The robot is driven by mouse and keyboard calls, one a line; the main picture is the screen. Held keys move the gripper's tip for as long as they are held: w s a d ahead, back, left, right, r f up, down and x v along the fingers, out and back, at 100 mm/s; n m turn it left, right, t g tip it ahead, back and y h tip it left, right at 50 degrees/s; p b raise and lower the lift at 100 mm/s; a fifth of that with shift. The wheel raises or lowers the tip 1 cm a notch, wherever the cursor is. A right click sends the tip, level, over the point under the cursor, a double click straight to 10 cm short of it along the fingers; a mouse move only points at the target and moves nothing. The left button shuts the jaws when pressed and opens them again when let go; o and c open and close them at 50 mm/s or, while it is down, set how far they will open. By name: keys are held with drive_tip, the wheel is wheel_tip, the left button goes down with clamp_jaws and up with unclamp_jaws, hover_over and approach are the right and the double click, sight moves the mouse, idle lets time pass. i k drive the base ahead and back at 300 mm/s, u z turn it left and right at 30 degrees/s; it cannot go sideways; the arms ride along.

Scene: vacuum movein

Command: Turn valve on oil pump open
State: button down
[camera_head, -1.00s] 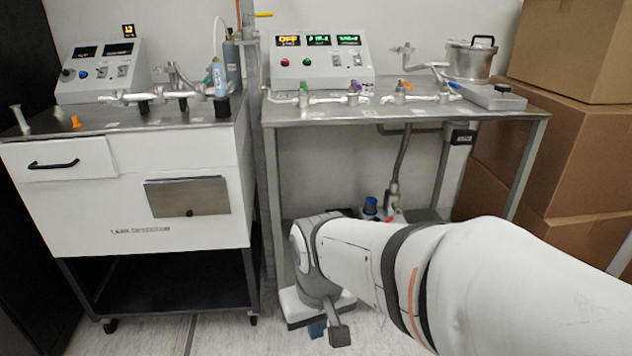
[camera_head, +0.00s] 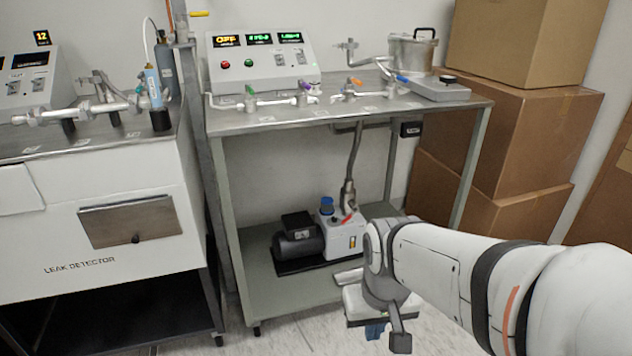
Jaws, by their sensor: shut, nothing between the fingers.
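The oil pump (camera_head: 343,241) sits on the lower shelf of the open metal table, with a black motor (camera_head: 298,238) at its left and a blue cap on top. A small red valve handle (camera_head: 348,218) shows on top of the pump, at the foot of a grey hose (camera_head: 353,160) that rises to the tabletop. My gripper (camera_head: 386,334) is in front and to the right of the pump, lower in the picture, pointing down and apart from the valve. It is shut and empty. My arm reaches in from the right and covers the area right of the pump.
The table's left front leg (camera_head: 232,240) and right front leg (camera_head: 470,170) frame the shelf opening. A leak detector cart (camera_head: 100,200) stands at the left. Cardboard boxes (camera_head: 490,140) are stacked at the right. The shelf (camera_head: 280,290) in front of the pump is mostly clear.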

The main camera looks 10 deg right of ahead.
sight(357, 209)
drive_tip(key=i, duration=1.5)
drive_tip(key=z, duration=0.05)
